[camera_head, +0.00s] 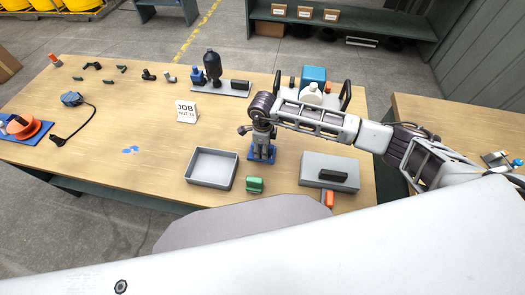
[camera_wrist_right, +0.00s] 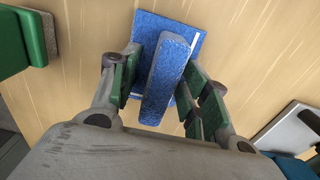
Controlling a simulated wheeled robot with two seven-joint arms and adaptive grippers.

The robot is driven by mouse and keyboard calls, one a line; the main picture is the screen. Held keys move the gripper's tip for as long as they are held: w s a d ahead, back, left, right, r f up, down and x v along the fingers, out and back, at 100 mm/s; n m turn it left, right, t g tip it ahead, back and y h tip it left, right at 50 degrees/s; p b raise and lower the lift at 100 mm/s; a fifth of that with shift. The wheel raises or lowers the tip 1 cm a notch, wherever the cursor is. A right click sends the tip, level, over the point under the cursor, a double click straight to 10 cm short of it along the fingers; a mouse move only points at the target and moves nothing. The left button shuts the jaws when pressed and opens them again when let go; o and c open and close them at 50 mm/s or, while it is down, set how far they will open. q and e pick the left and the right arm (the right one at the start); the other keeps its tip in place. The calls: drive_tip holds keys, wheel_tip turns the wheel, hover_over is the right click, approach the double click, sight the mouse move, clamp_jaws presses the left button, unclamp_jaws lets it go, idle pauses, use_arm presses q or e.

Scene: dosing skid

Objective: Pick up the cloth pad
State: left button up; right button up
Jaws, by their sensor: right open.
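The cloth pad (camera_wrist_right: 199,28) is a flat blue sheet with a raised, speckled blue ridge running along its middle. It lies on the table, and in the head view its blue edges (camera_head: 251,155) show around my right gripper. My right gripper (camera_head: 262,157) points down over it. In the right wrist view my right gripper (camera_wrist_right: 160,95) is open, with its green-padded fingers on either side of the ridge. I cannot tell whether they touch it. My left gripper is not in view.
A grey tray (camera_head: 212,168) stands left of the pad, and a green block (camera_head: 254,185) is close in front. A grey case (camera_head: 330,171) with a black handle lies to the right. Blue drops (camera_head: 130,149) mark the left tabletop.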

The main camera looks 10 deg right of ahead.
clamp_jaws()
drive_tip(key=shift+r+b, duration=0.5)
drive_tip(key=shift+r, duration=4.55)
drive_tip(key=c, duration=0.7)
unclamp_jaws()
drive_tip(key=c, duration=0.3)
